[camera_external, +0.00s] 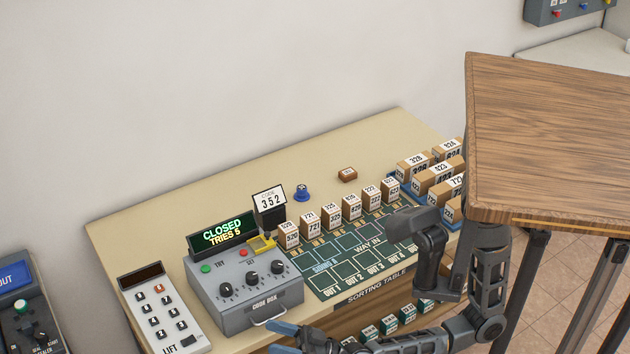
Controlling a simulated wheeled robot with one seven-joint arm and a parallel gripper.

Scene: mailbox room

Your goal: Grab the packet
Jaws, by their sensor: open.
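Several numbered packets (330,213) stand upright in a row along the back of the green sorting mat (345,268), each brown with a white label. A small flat brown block (347,175) with a pale label lies apart behind the row. I cannot tell which of these is the packet meant. My gripper (274,339), with blue fingertips, is open at the bottom edge of the picture, in front of the grey code box (235,299). It is well apart from the packets and nothing shows between its fingers. My arm covers part of the mat's right side.
A keypad (165,314) marked LIFT is at left. Larger numbered boxes (437,174) stand at right, partly hidden by a wooden tabletop (550,130). The table's back left is clear.

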